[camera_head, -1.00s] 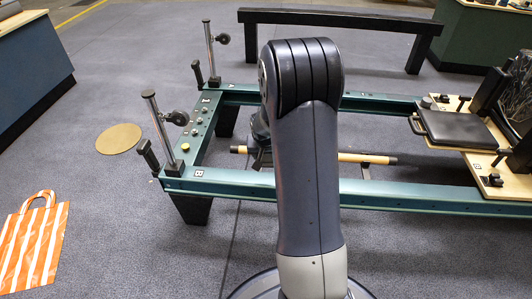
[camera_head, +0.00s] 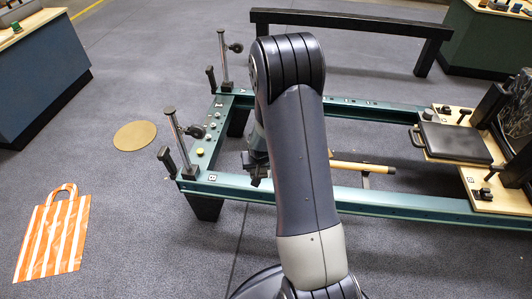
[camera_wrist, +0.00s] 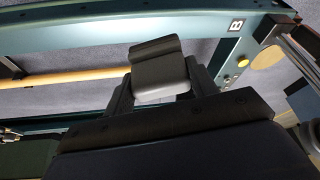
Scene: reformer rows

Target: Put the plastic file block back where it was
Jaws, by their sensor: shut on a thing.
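The plastic file block is a grey block (camera_wrist: 158,68) with a rounded top edge, seen in the wrist view. My gripper (camera_wrist: 160,88) is shut on it, with one dark finger on each side. Part of the block is hidden between the fingers. In the head view my gripper (camera_head: 258,178) shows small and dark beside my arm, over the near-left part of the green reformer frame (camera_head: 350,199). I cannot make out the block there.
A wooden bar (camera_head: 362,168) lies inside the frame. Chrome posts (camera_head: 180,137) stand at its left end. A carriage with a black pad (camera_head: 452,142) is at right. A striped bag (camera_head: 55,238) and tan disc (camera_head: 135,135) lie on open floor at left. Counters stand at the back corners.

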